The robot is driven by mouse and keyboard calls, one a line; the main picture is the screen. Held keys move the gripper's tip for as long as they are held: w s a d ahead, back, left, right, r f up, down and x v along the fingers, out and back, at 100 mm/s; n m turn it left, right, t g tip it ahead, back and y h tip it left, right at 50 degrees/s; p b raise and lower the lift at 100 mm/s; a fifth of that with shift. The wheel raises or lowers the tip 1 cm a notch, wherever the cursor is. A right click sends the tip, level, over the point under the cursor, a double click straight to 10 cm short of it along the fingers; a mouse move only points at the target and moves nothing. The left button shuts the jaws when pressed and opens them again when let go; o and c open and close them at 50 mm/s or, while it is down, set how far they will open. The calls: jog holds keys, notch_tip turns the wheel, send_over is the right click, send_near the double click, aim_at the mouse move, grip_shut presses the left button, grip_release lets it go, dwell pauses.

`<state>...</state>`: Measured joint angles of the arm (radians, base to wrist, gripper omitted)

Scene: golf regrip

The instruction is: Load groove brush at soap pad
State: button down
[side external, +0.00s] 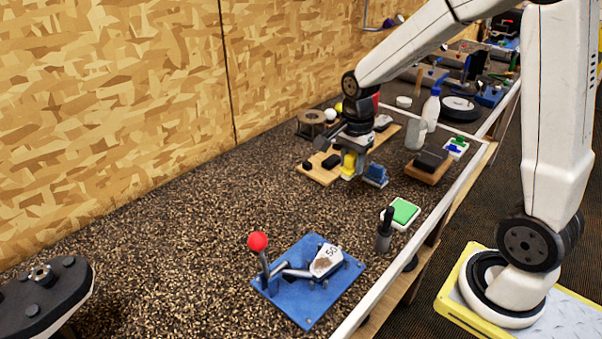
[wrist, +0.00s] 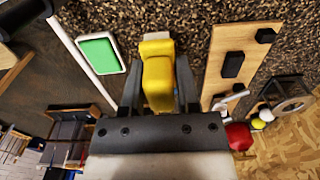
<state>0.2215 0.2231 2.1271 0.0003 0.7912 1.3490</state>
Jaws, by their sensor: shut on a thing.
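My gripper (wrist: 160,100) is shut on a yellow block-shaped thing, which I take to be the groove brush (wrist: 158,75). In the side external view my gripper (side external: 353,152) points down with the yellow brush (side external: 348,166) at its tips, beside a wooden board. I see no bristles, and I cannot tell whether the brush touches the bench. The soap pad (side external: 402,211) is a green pad in a white tray near the bench's front edge, apart from the brush. In the wrist view the pad (wrist: 99,54) lies left of my gripper.
A blue clamp plate (side external: 300,305) with a red-knobbed lever holds a dirty club head (side external: 326,260). A dark upright tool (side external: 384,232) stands beside the soap pad. The wooden board (side external: 314,172) carries black blocks. Bench between clamp and board is clear.

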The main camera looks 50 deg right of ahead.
send_near(402, 210)
jog(key=w, duration=0.1)
jog(key=shift+s+r, duration=0.2)
jog(key=shift+s, duration=0.2)
jog(key=shift+f, duration=0.15)
jog(key=shift+f, duration=2.8)
jog(key=shift+f, duration=0.6)
dwell(0.6)
notch_tip(402, 210, up, 7)
dwell(1.3)
jog(key=shift+w, duration=0.1)
dwell(0.5)
